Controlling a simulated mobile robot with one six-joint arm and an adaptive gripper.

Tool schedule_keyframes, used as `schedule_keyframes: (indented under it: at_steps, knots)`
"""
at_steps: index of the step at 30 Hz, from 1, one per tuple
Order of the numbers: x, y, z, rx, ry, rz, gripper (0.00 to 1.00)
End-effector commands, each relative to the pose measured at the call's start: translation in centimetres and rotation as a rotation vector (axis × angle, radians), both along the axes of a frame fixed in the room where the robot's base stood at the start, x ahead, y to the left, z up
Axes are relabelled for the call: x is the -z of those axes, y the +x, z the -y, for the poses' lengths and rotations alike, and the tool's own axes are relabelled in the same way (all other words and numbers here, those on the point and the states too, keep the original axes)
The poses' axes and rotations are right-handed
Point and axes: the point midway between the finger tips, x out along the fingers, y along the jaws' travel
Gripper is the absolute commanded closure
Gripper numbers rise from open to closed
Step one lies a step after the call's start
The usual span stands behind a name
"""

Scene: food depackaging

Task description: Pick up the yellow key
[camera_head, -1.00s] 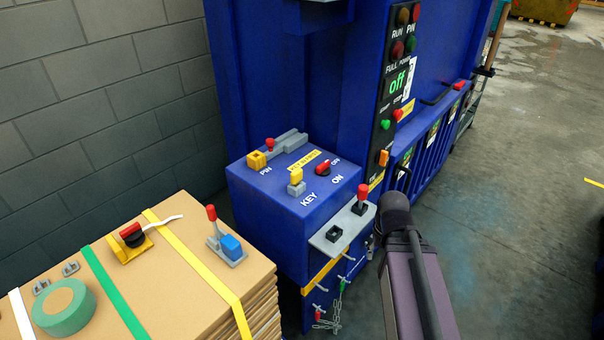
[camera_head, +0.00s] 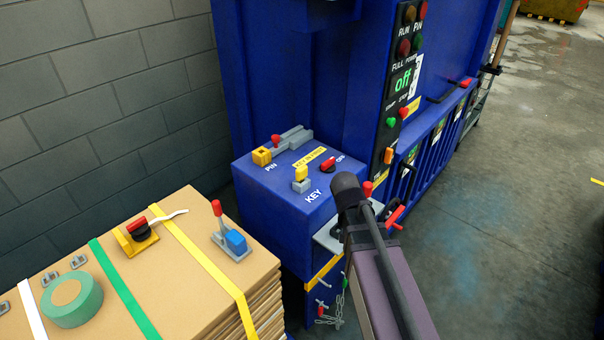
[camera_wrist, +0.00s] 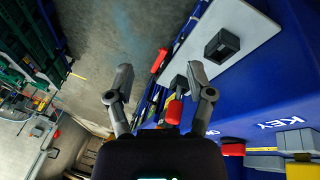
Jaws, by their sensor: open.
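The yellow key (camera_head: 301,172) stands in a grey lock on top of the blue control box (camera_head: 262,205), above the KEY label. It also shows at the lower right edge of the wrist view (camera_wrist: 302,172), partly cut off. My gripper (camera_wrist: 158,82) has its two fingers spread apart with nothing held. It is well to the side of the key, over the front edge of the box. In the head view my arm hides the fingers and part of the box's right side.
A red-topped lever (camera_wrist: 174,110) stands close to my fingers, on a grey plate (camera_wrist: 262,22) at the box front. A red knob (camera_head: 328,164) and a yellow pin block (camera_head: 262,156) flank the key. A cardboard stack (camera_head: 185,262) stands at the left.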

Motion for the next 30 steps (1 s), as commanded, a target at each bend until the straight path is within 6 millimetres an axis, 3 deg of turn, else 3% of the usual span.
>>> schedule_keyframes:
  at_steps: [6,15,24,30]
  knots:
    - [-2.2,4.1,-5.2,0.096,-0.122,0.187,0.31]
    - [-6.0,8.1,-13.9,0.194,-0.198,0.511,0.31]
    - [-9.5,9.8,-22.0,0.242,-0.172,0.794,0.31]
    - [-10.4,9.9,-24.1,0.251,-0.153,0.868,0.31]
